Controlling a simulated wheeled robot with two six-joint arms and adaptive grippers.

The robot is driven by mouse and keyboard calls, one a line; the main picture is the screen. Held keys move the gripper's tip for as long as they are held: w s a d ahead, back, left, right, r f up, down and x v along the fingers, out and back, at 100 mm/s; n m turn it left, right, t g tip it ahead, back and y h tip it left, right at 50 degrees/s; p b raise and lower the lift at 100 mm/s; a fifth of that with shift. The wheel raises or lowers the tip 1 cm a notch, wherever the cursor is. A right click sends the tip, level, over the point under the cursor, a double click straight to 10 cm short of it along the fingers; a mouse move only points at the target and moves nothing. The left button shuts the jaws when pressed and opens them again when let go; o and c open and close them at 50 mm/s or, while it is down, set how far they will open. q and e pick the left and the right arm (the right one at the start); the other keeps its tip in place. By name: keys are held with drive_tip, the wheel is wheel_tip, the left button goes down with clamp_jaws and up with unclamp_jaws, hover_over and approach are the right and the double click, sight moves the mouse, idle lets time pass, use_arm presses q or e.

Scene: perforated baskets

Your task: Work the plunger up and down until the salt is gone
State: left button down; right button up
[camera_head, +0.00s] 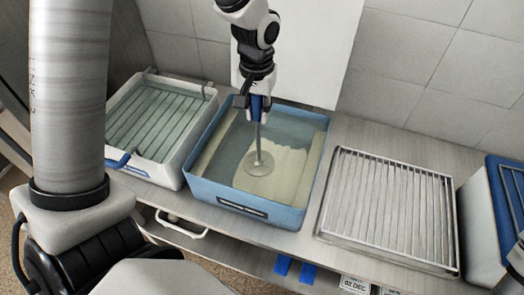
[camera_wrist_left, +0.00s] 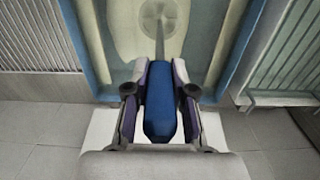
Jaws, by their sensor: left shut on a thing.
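The plunger has a blue handle (camera_head: 258,106), a thin grey rod and a round pale disc (camera_head: 258,163). My left gripper (camera_head: 256,97) is shut on the blue handle from above. The rod points down into the blue tub (camera_head: 248,205), with the disc inside it, apart from the walls. The tub holds clear liquid, and a pale cream patch (camera_head: 285,180), which looks like salt, shows around the disc. In the left wrist view both fingers of the gripper (camera_wrist_left: 160,70) press the sides of the handle (camera_wrist_left: 160,105). My right gripper is not in view.
A white tub (camera_head: 165,174) with a wire basket (camera_head: 155,120) stands close at the left. A metal rack (camera_head: 385,205) lies at the right on the counter (camera_head: 300,243). A blue-and-white bin (camera_head: 480,225) stands at the far right. The tiled wall is behind.

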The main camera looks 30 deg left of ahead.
use_arm(q)
wheel_tip(320, 180, down, 6)
drive_tip(key=b, duration=0.3)
wheel_tip(320, 180, up, 6)
drive_tip(key=p, duration=0.5)
wheel_tip(320, 180, down, 6)
drive_tip(key=b, duration=0.4)
wheel_tip(320, 180, up, 6)
drive_tip(key=p, duration=0.5)
drive_tip(key=shift+p, duration=0.35)
wheel_tip(320, 180, down, 6)
drive_tip(key=b, duration=0.4)
wheel_tip(320, 180, up, 6)
drive_tip(key=p, duration=0.5)
